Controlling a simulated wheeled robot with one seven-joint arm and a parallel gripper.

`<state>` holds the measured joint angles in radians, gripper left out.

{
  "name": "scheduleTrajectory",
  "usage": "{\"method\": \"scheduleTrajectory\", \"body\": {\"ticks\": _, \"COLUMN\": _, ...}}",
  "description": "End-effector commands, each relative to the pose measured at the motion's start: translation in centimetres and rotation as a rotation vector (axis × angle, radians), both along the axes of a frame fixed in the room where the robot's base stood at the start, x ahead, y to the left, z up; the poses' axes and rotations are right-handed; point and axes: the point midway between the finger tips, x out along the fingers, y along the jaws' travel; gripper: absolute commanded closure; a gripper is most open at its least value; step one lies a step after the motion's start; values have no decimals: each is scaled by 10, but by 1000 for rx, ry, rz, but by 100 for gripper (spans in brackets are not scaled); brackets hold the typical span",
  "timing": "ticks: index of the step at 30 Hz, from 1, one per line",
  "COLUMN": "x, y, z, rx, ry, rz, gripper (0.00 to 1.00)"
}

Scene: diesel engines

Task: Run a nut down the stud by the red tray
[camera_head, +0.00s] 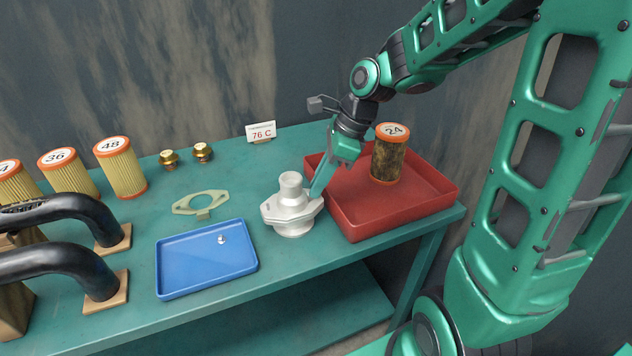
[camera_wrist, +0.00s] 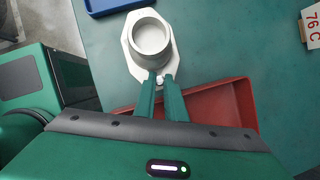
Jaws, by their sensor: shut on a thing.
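A pale metal housing (camera_head: 291,207) with a round neck and a two-eared flange stands on the bench, just left of the red tray (camera_head: 425,205). My gripper (camera_head: 314,193) reaches down to the flange ear on the red tray's side. In the wrist view my gripper (camera_wrist: 160,77) is shut on a small pale piece, which looks like a nut (camera_wrist: 159,81), at that ear. The stud there is hidden by the fingers, so I cannot tell how far the nut sits on it. Another small nut (camera_head: 221,239) lies in the blue tray (camera_head: 180,282).
A dirty filter marked 24 (camera_head: 390,160) stands in the red tray, close to my wrist. A gasket (camera_head: 201,202), two brass fittings (camera_head: 202,152), a 76 C sign (camera_head: 261,132), clean filters (camera_head: 120,168) and black pipes (camera_head: 60,262) occupy the bench.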

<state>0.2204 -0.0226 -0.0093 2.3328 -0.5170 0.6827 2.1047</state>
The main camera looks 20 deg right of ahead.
Motion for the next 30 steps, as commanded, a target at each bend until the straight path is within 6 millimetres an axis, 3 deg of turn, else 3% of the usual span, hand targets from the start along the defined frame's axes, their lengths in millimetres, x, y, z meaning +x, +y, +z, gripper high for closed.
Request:
{"method": "scheduleTrajectory", "body": {"ticks": 5, "x": 2, "y": 0, "z": 1, "rx": 0, "ry": -6, "rz": -2, "gripper": 100}}
{"method": "scheduleTrajectory", "body": {"ticks": 6, "x": 3, "y": 0, "z": 1, "rx": 0, "ry": -6, "rz": -1, "gripper": 87}}
{"method": "scheduleTrajectory", "body": {"ticks": 9, "x": 2, "y": 0, "z": 1, "rx": 0, "ry": -5, "rz": -1, "gripper": 68}}
{"method": "scheduleTrajectory", "body": {"ticks": 25, "x": 1, "y": 0, "z": 0, "rx": -1, "ry": -2, "rz": 13, "gripper": 71}}
{"method": "scheduleTrajectory", "body": {"ticks": 30, "x": 4, "y": -1, "z": -1, "rx": 0, "ry": 1, "rz": 161, "gripper": 71}}
